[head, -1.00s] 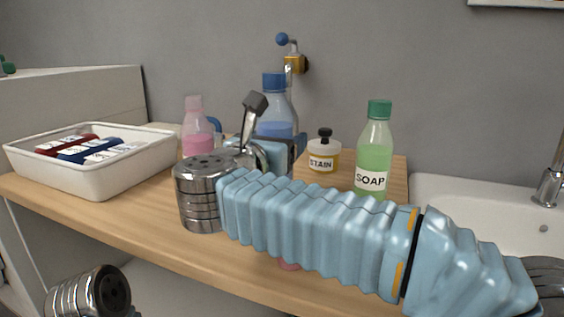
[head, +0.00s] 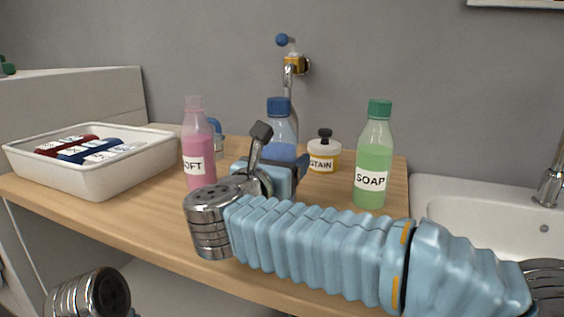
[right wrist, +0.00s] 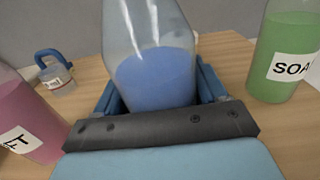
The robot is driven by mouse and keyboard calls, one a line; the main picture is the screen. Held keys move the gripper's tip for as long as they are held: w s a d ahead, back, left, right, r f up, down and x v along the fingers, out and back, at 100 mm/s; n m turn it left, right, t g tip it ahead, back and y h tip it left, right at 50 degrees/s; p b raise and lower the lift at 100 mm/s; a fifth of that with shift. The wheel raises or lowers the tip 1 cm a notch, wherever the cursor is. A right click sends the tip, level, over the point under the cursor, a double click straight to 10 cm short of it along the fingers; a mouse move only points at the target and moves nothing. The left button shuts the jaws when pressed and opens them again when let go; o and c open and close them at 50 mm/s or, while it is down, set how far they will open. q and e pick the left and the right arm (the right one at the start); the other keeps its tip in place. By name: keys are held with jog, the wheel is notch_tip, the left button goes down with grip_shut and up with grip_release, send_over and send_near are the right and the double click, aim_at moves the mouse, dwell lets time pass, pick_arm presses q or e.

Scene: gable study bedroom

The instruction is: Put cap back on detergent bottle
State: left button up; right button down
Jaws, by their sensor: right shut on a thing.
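A clear bottle with blue liquid (head: 280,135) stands upright at the middle of the counter and has a blue cap (head: 278,104) on top. My right gripper (right wrist: 158,90) is shut on this bottle, with a finger on each side of it in the right wrist view (right wrist: 155,65). Whether its base touches the counter is hidden. A pink bottle (head: 199,150) marked SOFT stands to the left; its narrow neck shows no separate coloured cap. A green bottle (head: 371,165) marked SOAP has a green cap (head: 380,109). My left gripper is out of view.
A white tray (head: 100,182) with several marked packs is on the left of the wooden counter (head: 140,205). A STAIN jar (head: 324,157) stands behind, and a small blue-handled container (right wrist: 58,78) behind the pink bottle. A tap is on the wall; a sink (head: 470,215) is right.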

jog(key=c, duration=0.5)
grip_release()
jog(key=shift+f, duration=0.15)
jog(key=o, duration=0.4)
jog(key=shift+r, duration=0.25)
jog(key=shift+s+a+f, duration=0.1)
jog(key=shift+s+a, duration=0.05)
jog(key=shift+s, duration=0.1)
jog(key=b+v, duration=0.2)
jog(key=v, duration=0.8)
jog(key=shift+s+a, duration=0.15)
jog(key=shift+s, duration=0.2)
jog(key=shift+s+a, duration=0.1)
jog(key=shift+s, duration=0.25)
